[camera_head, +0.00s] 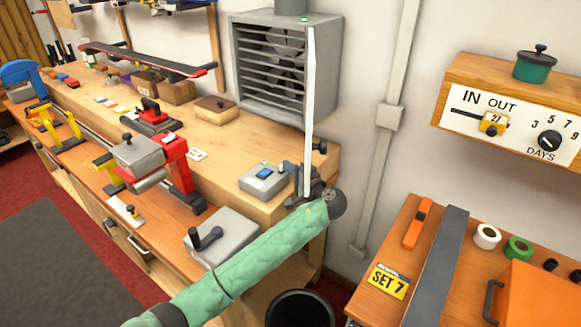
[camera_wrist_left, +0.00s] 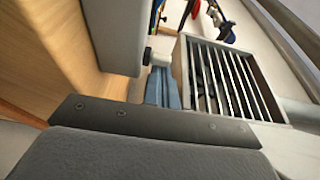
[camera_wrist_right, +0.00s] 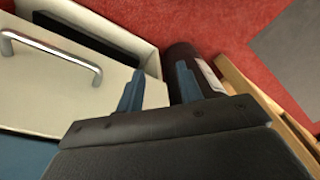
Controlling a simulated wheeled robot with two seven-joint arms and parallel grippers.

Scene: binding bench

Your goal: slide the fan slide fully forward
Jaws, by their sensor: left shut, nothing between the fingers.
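A dark knob (camera_head: 319,147) shows just behind my left gripper (camera_head: 299,175). That gripper's fingers are shut and empty, close to the right side of the box. My right gripper (camera_wrist_right: 158,88) is open and empty, pointing down past a drawer front.
A louvred fan housing (camera_head: 272,70) hangs on the wall behind. A thin white upright bar (camera_head: 310,110) crosses in front of its right edge. A grey block with a black handle (camera_head: 222,237) stands in front of the box. A dark bin (camera_head: 300,308) is below.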

